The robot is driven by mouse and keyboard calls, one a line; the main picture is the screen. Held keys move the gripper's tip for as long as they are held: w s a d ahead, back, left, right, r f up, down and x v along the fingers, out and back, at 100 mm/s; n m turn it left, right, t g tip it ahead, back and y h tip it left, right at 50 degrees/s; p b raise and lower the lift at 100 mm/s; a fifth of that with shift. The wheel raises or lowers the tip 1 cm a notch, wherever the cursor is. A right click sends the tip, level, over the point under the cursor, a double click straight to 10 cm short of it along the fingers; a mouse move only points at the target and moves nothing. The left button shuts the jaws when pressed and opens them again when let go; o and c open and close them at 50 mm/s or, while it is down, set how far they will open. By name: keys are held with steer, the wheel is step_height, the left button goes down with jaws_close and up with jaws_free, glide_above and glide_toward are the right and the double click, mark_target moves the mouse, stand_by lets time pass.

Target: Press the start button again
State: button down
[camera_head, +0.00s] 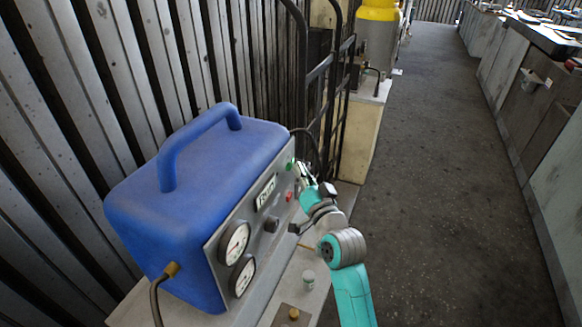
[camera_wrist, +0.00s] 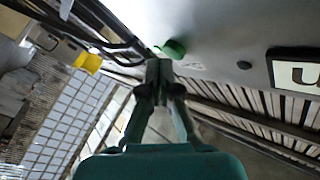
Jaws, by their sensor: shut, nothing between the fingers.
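A blue machine (camera_head: 205,160) with a handle on top stands on a pale bench. Its grey front panel (camera_head: 258,225) carries a green button (camera_head: 290,163), a red button (camera_head: 289,197), a dark knob, a label and two round gauges. The green button shows in the wrist view (camera_wrist: 173,48) as a green cap standing out from the panel. My gripper (camera_head: 300,168) is at the panel's far end, by the green button. In the wrist view its fingers (camera_wrist: 159,68) are shut and empty, with their tips close to the green button. I cannot tell whether they touch it.
A hose (camera_head: 157,300) leaves the machine's near lower end. A small jar (camera_head: 308,279) and a plate with a brass knob (camera_head: 293,313) are on the bench before the panel. A black metal frame (camera_head: 330,90) stands behind. The aisle floor (camera_head: 440,180) at right is clear.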

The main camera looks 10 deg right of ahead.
steer(key=shift+s+d, duration=0.1)
steer(key=s+d, duration=0.3)
steer(key=d, duration=0.2)
steer(key=shift+s, duration=0.3)
stand_by(0.4)
steer(key=shift+f, duration=0.1)
stand_by(0.5)
steer(key=s+a+f+n+g+h, duration=0.1)
steer(key=s+f+h, duration=0.1)
steer(key=s+f, duration=0.9)
steer(key=s+f+g+h, duration=0.1)
steer(key=s+f, duration=0.6)
steer(key=s, duration=0.7)
steer(key=s+r+n+g, duration=0.1)
steer(key=s+n, duration=0.1)
steer(key=s, duration=1.1)
steer(key=s+a+r+n+g, duration=0.1)
steer(key=s+n, duration=0.1)
steer(key=s, duration=1.1)
steer(key=shift+s+a+r+n+g, duration=0.15)
steer(key=shift+r+n+g, duration=0.15)
steer(key=shift+r, duration=0.1)
